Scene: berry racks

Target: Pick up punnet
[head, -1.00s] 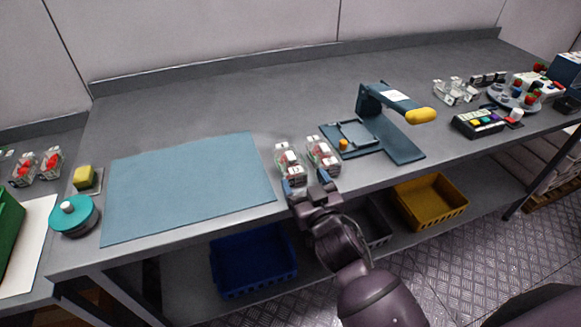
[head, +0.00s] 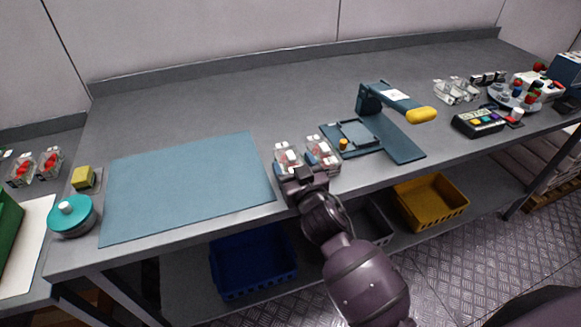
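Two clear punnets with red berries and pale lids stand side by side near the table's front edge, a left one (head: 289,155) and a right one (head: 322,150). My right gripper (head: 300,172) is at their near side, low over the table edge, and covers their lower front parts. A bluish fingertip shows by the left punnet's near left side. The other fingertip is largely hidden, so I cannot tell whether the fingers touch or grip a punnet. Both punnets look upright on the table. My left gripper is not in view.
A blue-grey mat (head: 190,185) lies left of the punnets. A dark stand with a yellow-tipped arm (head: 395,103) is close on the right. A teal-lidded round pot (head: 72,214) is far left. Blue (head: 253,266) and yellow (head: 430,200) crates sit below. The table's back is clear.

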